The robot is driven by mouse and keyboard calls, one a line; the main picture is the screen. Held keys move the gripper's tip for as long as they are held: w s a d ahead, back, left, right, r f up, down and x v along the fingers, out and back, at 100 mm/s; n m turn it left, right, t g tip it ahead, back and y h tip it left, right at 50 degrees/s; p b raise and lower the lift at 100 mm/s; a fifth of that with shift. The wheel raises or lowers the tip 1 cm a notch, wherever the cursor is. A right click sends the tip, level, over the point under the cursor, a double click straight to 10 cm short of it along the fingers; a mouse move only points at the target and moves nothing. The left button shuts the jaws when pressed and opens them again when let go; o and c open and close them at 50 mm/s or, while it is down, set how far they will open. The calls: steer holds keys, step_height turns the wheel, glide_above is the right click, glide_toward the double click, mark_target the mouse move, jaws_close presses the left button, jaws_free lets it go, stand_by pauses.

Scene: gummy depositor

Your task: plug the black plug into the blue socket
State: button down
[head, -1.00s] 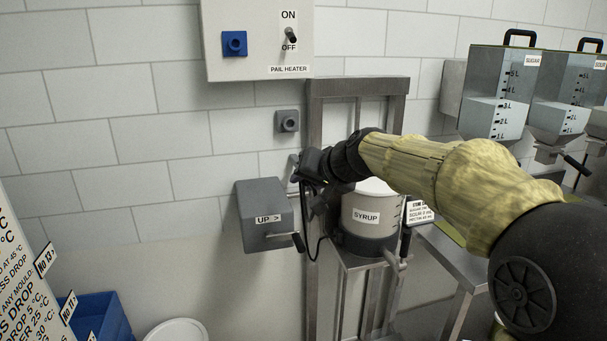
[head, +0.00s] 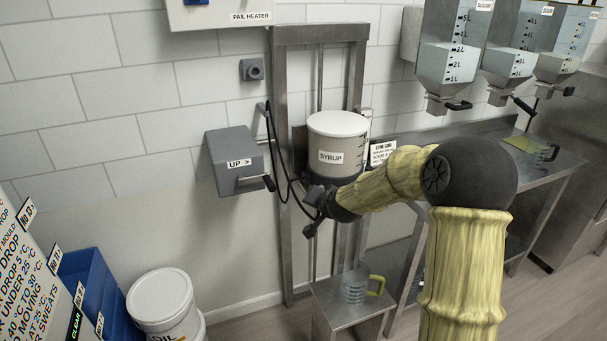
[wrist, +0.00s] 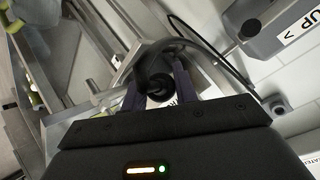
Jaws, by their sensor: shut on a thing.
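The black plug (wrist: 160,88) is between the two fingers of my gripper (wrist: 158,92) in the wrist view, its black cable arching away from it. In the head view my gripper (head: 315,212) is in front of the steel frame, below and left of the syrup pail; the plug there is too small and dark to make out. The blue socket (head: 196,2) shows only as a sliver at the top edge of the head view, on the pail heater panel, well above and left of my gripper.
A grey socket (head: 252,69) is on the wall below the panel. A grey box marked UP (head: 236,160) with a crank is left of the frame. The syrup pail (head: 337,139) stands on the lift. The black cable (head: 273,150) loops beside the frame.

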steer(key=s+d+f, duration=0.1)
steer(key=s+f, duration=0.3)
steer(key=f, duration=0.4)
steer(key=s+d+f+m+h, duration=0.1)
steer(key=s+f, duration=0.4)
steer(key=f, duration=0.3)
steer(key=s+d+f+m, duration=0.1)
steer(key=s+f, duration=0.3)
steer(key=f, duration=0.5)
steer(key=shift+s+d+t+h, duration=0.15)
steer(key=shift+d+t+h, duration=0.2)
steer(key=shift+d, duration=0.2)
steer(key=shift+a, duration=0.1)
